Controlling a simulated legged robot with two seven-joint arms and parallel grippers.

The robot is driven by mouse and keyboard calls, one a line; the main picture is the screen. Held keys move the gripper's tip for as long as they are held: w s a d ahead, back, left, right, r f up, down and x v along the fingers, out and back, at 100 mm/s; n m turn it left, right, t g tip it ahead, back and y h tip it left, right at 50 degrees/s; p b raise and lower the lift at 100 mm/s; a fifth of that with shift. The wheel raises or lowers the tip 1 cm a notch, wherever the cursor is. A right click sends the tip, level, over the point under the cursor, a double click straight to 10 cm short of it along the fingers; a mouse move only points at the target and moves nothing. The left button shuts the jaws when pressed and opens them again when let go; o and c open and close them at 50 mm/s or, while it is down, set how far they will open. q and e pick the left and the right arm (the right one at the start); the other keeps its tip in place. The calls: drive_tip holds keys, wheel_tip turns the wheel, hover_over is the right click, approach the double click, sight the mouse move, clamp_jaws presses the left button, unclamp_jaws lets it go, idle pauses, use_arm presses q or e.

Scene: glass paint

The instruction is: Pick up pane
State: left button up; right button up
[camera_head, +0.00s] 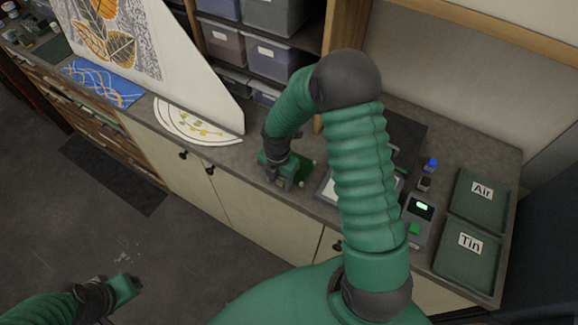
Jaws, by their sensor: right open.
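My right gripper (284,180) points down low over the worktop near its front edge. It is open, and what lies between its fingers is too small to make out. A dark green flat piece (304,169) shows right beside it; I cannot tell whether this is the pane or part of the gripper. A pale-edged flat panel (327,190) lies to the right, largely hidden behind my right arm. My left gripper (128,289) hangs over the floor at lower left, away from the worktop; its jaws are not clear.
Trays marked Air (481,205) and Tin (468,258) lie at the right end. A device with a lit green display (420,211) stands beside them. A white half-round patterned piece (190,124), a blue patterned sheet (100,80) and a tall leaf-painted panel (185,60) are at left.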

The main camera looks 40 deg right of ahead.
drive_tip(key=shift+w+d+f, duration=0.1)
drive_tip(key=shift+d+f, duration=0.05)
drive_tip(key=shift+d, duration=0.25)
drive_tip(key=shift+c, duration=1.3)
drive_tip(key=c, duration=0.5)
drive_tip(key=shift+a, duration=0.25)
clamp_jaws()
drive_tip(key=shift+d, duration=0.15)
